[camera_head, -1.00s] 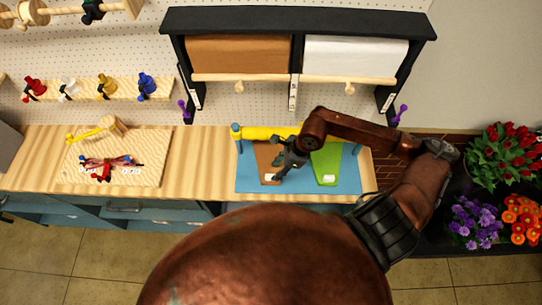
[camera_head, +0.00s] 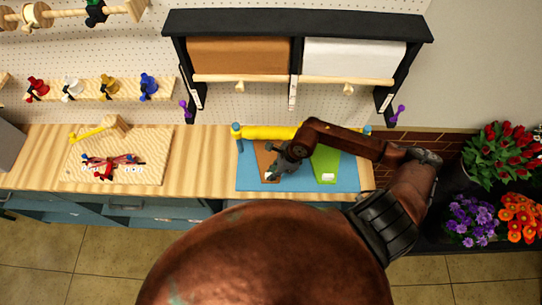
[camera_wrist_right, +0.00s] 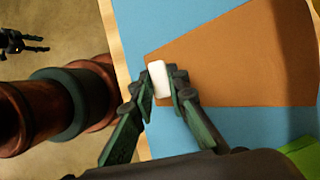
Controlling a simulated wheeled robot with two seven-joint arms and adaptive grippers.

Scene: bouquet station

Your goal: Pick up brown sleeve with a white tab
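The brown sleeve (camera_head: 264,156) lies on the blue mat in the head view, partly hidden by my right gripper (camera_head: 275,170). In the right wrist view the sleeve (camera_wrist_right: 245,62) is a flat, tapered brown piece with a white tab (camera_wrist_right: 159,76) at its narrow end. My right gripper (camera_wrist_right: 161,88) has one finger on each side of this tab. Both fingers look close against its sides, with no clear gap showing. The sleeve appears flat on the mat.
A green sleeve (camera_head: 327,160) with a white tab lies right of the brown one on the blue mat (camera_head: 300,184). A yellow roll (camera_head: 262,132) lies behind them. A wooden board (camera_head: 150,160) is at left; flowers (camera_head: 500,155) stand at far right.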

